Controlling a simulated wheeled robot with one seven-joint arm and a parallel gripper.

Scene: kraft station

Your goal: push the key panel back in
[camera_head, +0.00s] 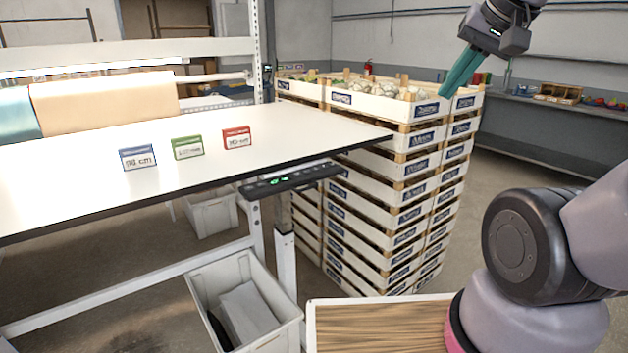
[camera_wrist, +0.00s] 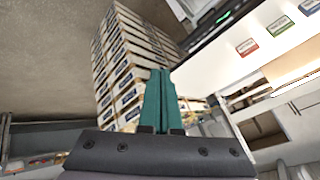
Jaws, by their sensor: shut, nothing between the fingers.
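The key panel (camera_head: 290,181) is a dark strip with small green lights under the front edge of the white table (camera_head: 100,190), near its right end. It sticks out in front of the edge. In the wrist view part of the panel (camera_wrist: 214,18) shows at the top, cut off by the frame. My gripper (camera_head: 455,88) has teal fingers and is raised at the upper right, well apart from the panel, in front of the stacked crates. The fingers (camera_wrist: 160,75) are shut together with nothing between them.
Stacked white crates (camera_head: 405,200) stand right of the table, with produce on top. Three small cards, blue (camera_head: 138,158), green (camera_head: 188,147) and red (camera_head: 237,138), stand on the table. A grey bin (camera_head: 245,305) is below the panel. Paper rolls (camera_head: 105,105) lie behind.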

